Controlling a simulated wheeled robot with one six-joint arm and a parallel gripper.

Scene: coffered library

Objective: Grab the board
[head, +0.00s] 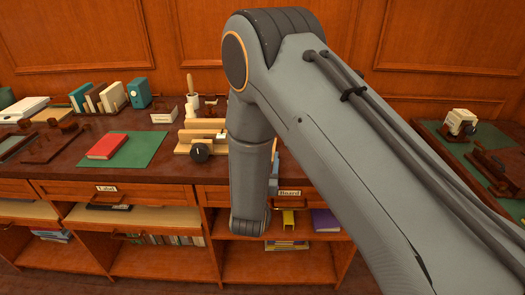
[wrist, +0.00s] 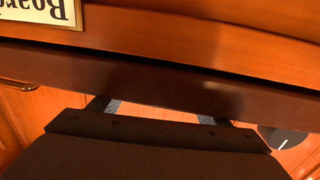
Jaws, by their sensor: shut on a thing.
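My gripper (wrist: 158,110) shows in the wrist view as a broad dark body with two fingers reaching up behind a long dark brown edge (wrist: 150,82). That edge hides the fingertips and whatever they are shut on. In the head view my arm covers the gripper, low in front of the desk. A "Board" label (wrist: 38,10) on an orange wooden front (wrist: 200,30) appears upside down at the top left of the wrist view. The "Board" label in the head view (head: 289,192) is just right of my arm. I cannot pick out the board itself.
The desk top (head: 190,180) holds a red book (head: 107,146) on a green mat (head: 140,150) and a wooden device with a black knob (head: 200,152). Open shelves lie below, with a purple book (head: 325,220). A second desk (head: 455,148) stands at the right.

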